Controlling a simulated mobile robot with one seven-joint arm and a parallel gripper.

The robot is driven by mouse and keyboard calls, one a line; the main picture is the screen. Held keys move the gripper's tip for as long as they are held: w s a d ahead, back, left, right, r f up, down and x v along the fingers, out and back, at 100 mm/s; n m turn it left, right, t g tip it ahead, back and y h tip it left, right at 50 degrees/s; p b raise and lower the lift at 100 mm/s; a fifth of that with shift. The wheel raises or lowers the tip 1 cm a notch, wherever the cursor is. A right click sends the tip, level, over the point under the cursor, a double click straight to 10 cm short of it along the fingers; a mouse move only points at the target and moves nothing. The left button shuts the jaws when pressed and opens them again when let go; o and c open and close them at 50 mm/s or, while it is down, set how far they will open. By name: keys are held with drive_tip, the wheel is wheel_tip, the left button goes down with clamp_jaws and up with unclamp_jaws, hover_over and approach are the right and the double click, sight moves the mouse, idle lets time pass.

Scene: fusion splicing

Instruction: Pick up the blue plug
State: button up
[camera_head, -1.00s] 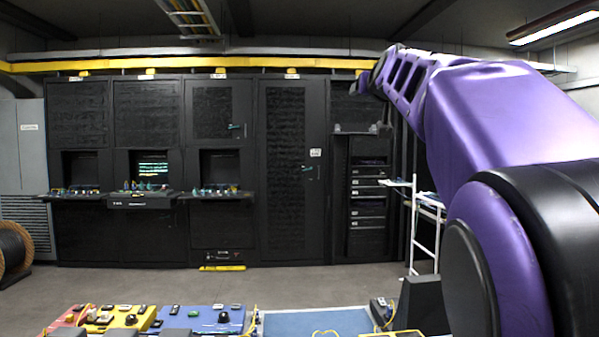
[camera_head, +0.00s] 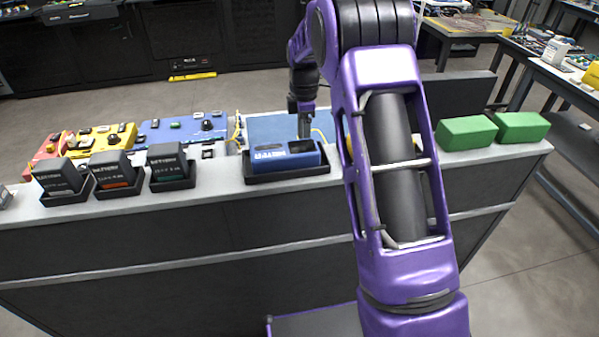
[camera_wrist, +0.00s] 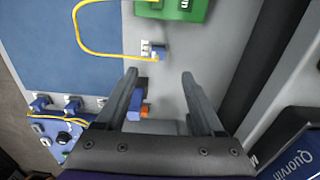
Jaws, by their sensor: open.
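In the wrist view my gripper (camera_wrist: 159,76) is open, its two fingers apart with nothing held between them. A small blue plug-like piece (camera_wrist: 135,108) with an orange part lies on the light grey surface between the fingers, partly hidden by the left finger. Another small blue plug (camera_wrist: 157,55), beside white connectors and a yellow cable end, is just beyond the fingertips. I cannot tell which of these is the task's plug. In the head view my gripper (camera_head: 304,122) points down behind a blue box; small plugs there are hidden or too small to tell.
The blue box (camera_head: 285,157) sits in a black tray near the bench edge. Black battery units (camera_head: 170,163) stand to its left; green blocks (camera_head: 467,132) lie right. A blue mat (camera_wrist: 65,40) and yellow cable (camera_wrist: 80,38) lie left of the gripper. A green block (camera_wrist: 182,8) is ahead.

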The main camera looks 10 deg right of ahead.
wheel_tip(320, 180, down, 7)
drive_tip(key=shift+f, duration=0.1)
drive_tip(key=shift+w+a+f, duration=0.1)
drive_tip(key=shift+a+f, duration=0.05)
drive_tip(key=shift+f, duration=1.25)
drive_tip(key=shift+w+a+f, duration=0.1)
drive_tip(key=shift+f, duration=1.25)
clamp_jaws()
